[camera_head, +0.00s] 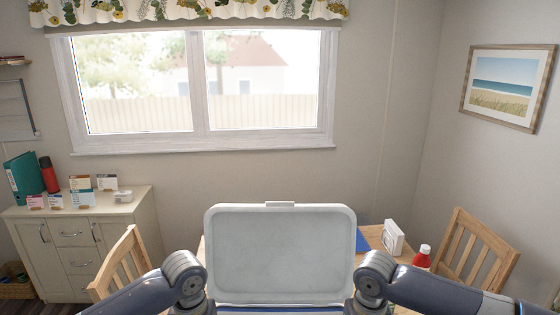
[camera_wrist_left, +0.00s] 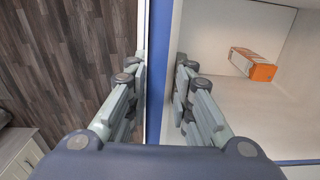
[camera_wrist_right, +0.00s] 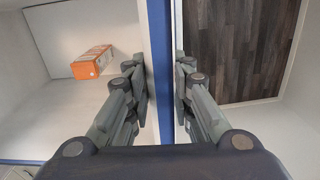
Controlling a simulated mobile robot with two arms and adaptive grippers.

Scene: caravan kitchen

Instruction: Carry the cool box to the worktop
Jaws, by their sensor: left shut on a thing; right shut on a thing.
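The cool box stands open in front of me, its pale grey lid (camera_head: 280,250) raised upright in the head view. Its blue rim (camera_wrist_left: 160,40) and white inside show in both wrist views. My left gripper (camera_wrist_left: 160,80) is shut on one side wall at the rim. My right gripper (camera_wrist_right: 161,78) is shut on the opposite wall. An orange and white carton (camera_wrist_left: 252,65) lies inside the box; it also shows in the right wrist view (camera_wrist_right: 92,62). In the head view both gripper tips and most of the box body are out of sight.
A cream cabinet (camera_head: 85,240) at the left bears a teal binder (camera_head: 24,176), a red flask (camera_head: 48,174) and several small cards. A wooden table (camera_head: 374,236) is partly hidden behind the lid, with wooden chairs (camera_head: 125,262) (camera_head: 470,250) on both sides. Dark wood floor (camera_wrist_left: 65,60) shows below.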

